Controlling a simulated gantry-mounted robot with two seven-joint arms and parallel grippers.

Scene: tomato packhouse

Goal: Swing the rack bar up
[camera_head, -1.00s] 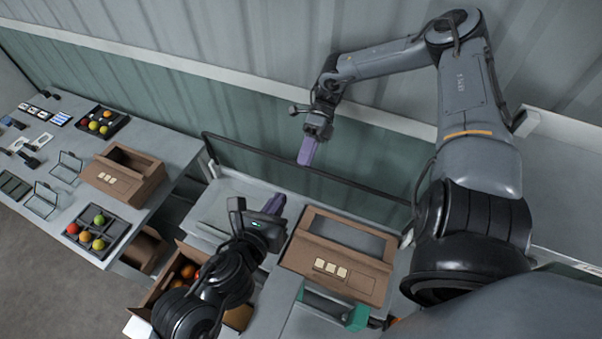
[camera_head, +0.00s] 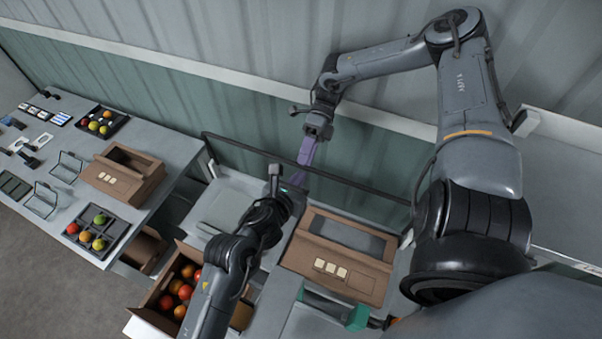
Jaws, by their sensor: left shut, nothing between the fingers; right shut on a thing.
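The rack bar (camera_head: 243,152) is a thin black bar running from the white post at the left down to the right, in front of the green wall panel. My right gripper (camera_head: 304,160), with purple fingers, comes down from above and is shut on the bar near its middle. My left gripper (camera_head: 297,180) is shut and empty, just below and in front of the bar, close under the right gripper. Its wrist hides much of its fingers, and I cannot tell whether it touches the bar.
A brown carton (camera_head: 375,283) stands right of my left arm. A box of tomatoes (camera_head: 150,300) sits at the lower left. The left table (camera_head: 170,150) holds trays, another carton (camera_head: 150,184) and small stands. The green wall panel (camera_head: 250,120) rises close behind the bar.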

